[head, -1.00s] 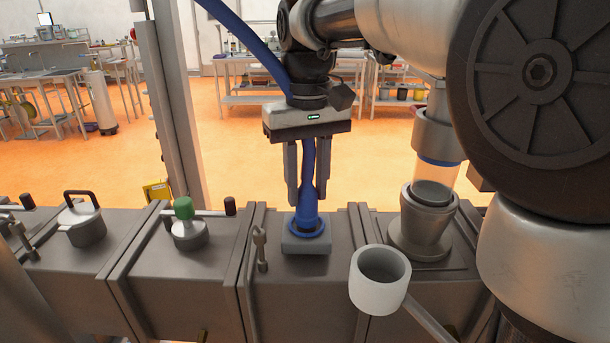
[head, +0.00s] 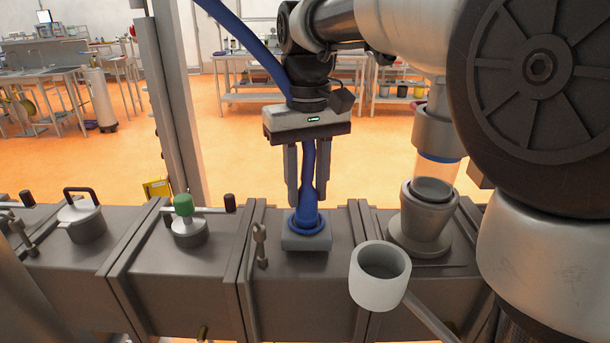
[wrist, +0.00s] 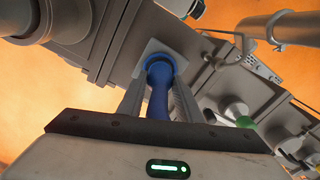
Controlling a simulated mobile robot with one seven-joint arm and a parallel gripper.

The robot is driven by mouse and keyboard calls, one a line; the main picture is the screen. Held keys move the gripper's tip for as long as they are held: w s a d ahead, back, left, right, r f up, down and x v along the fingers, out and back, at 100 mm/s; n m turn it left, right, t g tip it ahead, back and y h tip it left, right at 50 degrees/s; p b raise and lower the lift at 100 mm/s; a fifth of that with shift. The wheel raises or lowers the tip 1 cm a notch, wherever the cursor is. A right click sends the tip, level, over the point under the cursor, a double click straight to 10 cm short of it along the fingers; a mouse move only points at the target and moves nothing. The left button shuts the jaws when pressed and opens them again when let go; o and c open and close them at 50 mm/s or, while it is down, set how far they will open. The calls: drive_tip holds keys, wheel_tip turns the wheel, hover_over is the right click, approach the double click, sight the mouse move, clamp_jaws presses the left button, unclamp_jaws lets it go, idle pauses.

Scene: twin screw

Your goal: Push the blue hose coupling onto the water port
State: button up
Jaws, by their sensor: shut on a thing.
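The blue hose coupling (head: 308,215) is at the lower end of a blue hose, upright over a square grey block on the barrel top. My gripper (head: 307,203) points straight down with its two fingers on either side of the coupling, shut on it. In the wrist view the blue coupling (wrist: 159,68) lies between the fingertips (wrist: 160,85), over the pale square block. The water port itself is hidden under the coupling. A blue flange sits at or just over the block (head: 306,243); I cannot tell how far down it is seated.
A white cup (head: 380,275) on a bar stands in front, right of the coupling. A grey feed throat (head: 420,220) with a clear tube stands at right. A green-capped valve (head: 186,217) and a lidded pot (head: 82,217) are at left. The blue hose (head: 245,42) runs up left.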

drive_tip(key=shift+f, duration=0.15)
drive_tip(key=o, duration=1.1)
drive_tip(key=shift+c, duration=0.2)
